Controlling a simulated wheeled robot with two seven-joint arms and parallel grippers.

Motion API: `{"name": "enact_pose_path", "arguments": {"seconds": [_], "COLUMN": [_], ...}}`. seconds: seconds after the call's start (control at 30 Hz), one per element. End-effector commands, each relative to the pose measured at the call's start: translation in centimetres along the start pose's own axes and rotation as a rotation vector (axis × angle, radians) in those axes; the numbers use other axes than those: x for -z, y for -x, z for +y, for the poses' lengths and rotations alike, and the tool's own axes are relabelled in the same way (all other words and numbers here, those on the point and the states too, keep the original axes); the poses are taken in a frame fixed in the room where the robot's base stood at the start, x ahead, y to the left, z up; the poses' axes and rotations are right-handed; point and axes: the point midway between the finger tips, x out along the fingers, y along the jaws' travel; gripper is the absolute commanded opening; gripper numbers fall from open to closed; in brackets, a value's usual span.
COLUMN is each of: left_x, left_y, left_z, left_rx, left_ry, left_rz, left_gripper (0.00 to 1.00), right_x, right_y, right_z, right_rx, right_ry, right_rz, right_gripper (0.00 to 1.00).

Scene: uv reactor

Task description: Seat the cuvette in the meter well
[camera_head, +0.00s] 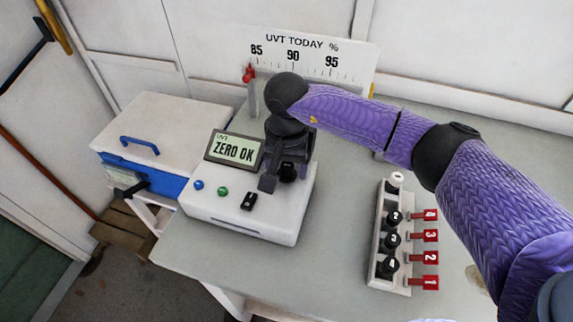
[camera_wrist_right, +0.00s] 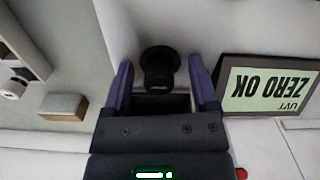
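The white meter (camera_head: 240,215) stands on the grey table and its display (camera_head: 234,150) reads ZERO OK. My right gripper (camera_head: 280,180) is over the right part of the meter, pointing down. A cuvette's black cap (camera_head: 288,172) shows beside its fingers. In the right wrist view the black cap (camera_wrist_right: 159,66) lies between the two open fingers (camera_wrist_right: 162,85), with a gap on each side. The cuvette's body and the well are hidden, so I cannot tell how deep it sits. My left gripper is not in view.
A white rack (camera_head: 377,262) right of the meter holds several black-capped cuvettes and one white-capped one, with red numbered tags (camera_head: 430,236) alongside. A blue and white cooler (camera_head: 165,125) stands left. A UVT scale board (camera_head: 310,57) is behind. The table's front edge is near the meter.

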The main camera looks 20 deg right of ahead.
Motion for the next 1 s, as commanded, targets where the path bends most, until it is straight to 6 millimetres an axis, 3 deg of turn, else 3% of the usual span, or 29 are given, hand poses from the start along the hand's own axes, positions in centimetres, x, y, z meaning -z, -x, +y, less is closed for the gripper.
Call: {"name": "enact_pose_path", "arguments": {"seconds": [0.27, 0.53, 0.7, 1.0], "left_x": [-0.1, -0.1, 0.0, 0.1], "left_y": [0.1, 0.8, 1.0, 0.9], "left_z": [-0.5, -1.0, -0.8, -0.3], "left_rx": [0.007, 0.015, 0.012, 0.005], "left_ry": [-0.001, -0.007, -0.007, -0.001], "left_rz": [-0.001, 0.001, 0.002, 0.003], "left_gripper": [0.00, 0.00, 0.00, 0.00], "right_x": [0.0, 0.1, 0.1, 0.0], "right_y": [0.4, 6.8, 9.5, 9.9], "right_z": [0.0, 0.0, 0.0, 0.0], "right_rx": [0.001, 0.003, 0.002, 0.000], "right_ry": [0.000, 0.001, 0.000, 0.000], "right_rz": [0.001, 0.004, 0.002, -0.001], "right_gripper": [0.77, 0.77, 0.77, 0.77]}}
